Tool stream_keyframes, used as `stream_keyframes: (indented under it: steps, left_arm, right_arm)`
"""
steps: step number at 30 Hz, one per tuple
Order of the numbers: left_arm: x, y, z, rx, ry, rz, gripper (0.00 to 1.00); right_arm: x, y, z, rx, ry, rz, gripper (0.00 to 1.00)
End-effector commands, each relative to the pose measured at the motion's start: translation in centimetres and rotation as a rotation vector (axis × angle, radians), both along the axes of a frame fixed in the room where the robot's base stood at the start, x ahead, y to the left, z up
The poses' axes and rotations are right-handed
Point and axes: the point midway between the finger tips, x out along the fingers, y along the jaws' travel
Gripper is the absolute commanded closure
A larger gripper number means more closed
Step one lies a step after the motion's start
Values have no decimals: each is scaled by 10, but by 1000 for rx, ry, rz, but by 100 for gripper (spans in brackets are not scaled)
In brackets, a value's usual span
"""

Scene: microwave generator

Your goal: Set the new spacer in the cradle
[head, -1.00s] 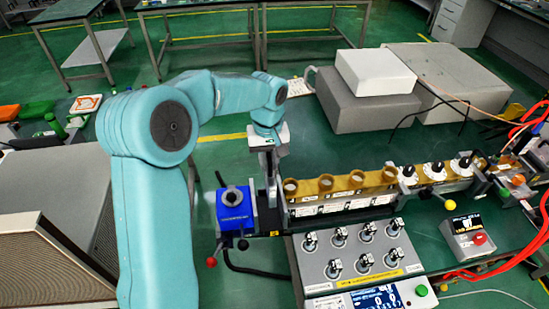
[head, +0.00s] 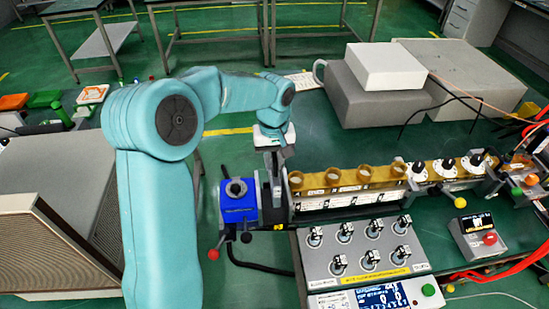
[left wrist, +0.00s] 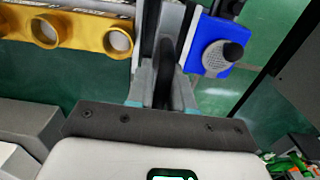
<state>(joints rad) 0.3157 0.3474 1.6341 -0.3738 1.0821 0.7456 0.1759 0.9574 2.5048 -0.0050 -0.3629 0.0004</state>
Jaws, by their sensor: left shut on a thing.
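My left gripper (head: 275,180) is low in the gap between the blue block (head: 238,210) and the left end of the gold row (head: 345,182). In the left wrist view its two pale fingers (left wrist: 163,95) are shut on a thin dark piece, which I take for the spacer (left wrist: 163,78). The piece stands edge-on and is mostly hidden by the fingers. The gold row (left wrist: 85,32) is at its left in that view and the blue block (left wrist: 208,45) at its right. I cannot tell which part is the cradle, or whether the piece touches either neighbour. My right gripper is not in view.
A grey panel with several switches (head: 365,250) stands in front of the gold row. A red ball-ended lever (head: 213,254) sticks out below the blue block. Grey boxes (head: 375,100) stand behind the row. Red cables (head: 490,268) and a small button box (head: 478,236) are at the right.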

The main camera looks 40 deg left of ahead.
Motion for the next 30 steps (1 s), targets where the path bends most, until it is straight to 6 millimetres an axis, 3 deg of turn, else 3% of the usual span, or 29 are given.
stream_keyframes:
  steps: [30]
  left_arm:
    - [2,0,-77,0,-3,0,100]
  right_arm:
    - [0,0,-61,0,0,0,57]
